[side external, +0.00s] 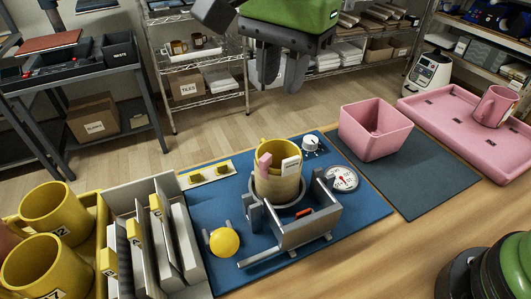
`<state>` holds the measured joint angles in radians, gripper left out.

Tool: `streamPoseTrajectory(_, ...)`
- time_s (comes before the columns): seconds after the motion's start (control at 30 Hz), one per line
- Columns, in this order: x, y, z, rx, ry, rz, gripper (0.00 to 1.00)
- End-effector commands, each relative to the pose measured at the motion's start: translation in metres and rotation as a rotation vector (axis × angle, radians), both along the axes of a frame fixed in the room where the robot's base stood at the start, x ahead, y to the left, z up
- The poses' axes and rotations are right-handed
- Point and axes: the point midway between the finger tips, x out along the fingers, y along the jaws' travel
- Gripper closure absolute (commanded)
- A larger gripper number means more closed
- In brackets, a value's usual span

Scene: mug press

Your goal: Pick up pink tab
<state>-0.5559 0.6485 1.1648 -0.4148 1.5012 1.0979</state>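The pink tab (265,161) is a small upright piece at the front left of the yellow mug (282,148), at its rim. The mug sits in a tan cylindrical sleeve (277,187) in the grey press (300,221), with a white label tag (291,166) to the right of the tab. My gripper (283,84) hangs high above and behind the press, well clear of the tab. Its two grey fingers point down with a gap between them and nothing held. Whether the tab touches the mug wall is too small to tell.
A yellow ball knob (224,241) and a dial gauge (342,178) flank the press on a blue mat (220,193). A pink bin (375,130) and pink tray (455,118) stand right. A divided rack (150,240) and yellow mugs (50,215) stand left.

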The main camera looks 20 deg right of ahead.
Motion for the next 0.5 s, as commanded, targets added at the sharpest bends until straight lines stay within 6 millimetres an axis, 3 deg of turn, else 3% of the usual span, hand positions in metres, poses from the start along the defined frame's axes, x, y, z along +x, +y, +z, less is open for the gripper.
streamPoseTrajectory(0.1,0.003,0.021,-0.024,-0.033,0.033,-0.056,0.74)
streamPoseTrajectory(0.2,0.003,0.029,-0.034,-0.047,0.045,-0.085,0.74)
streamPoseTrajectory(0.5,0.002,0.03,-0.075,-0.053,0.05,-0.096,0.74)
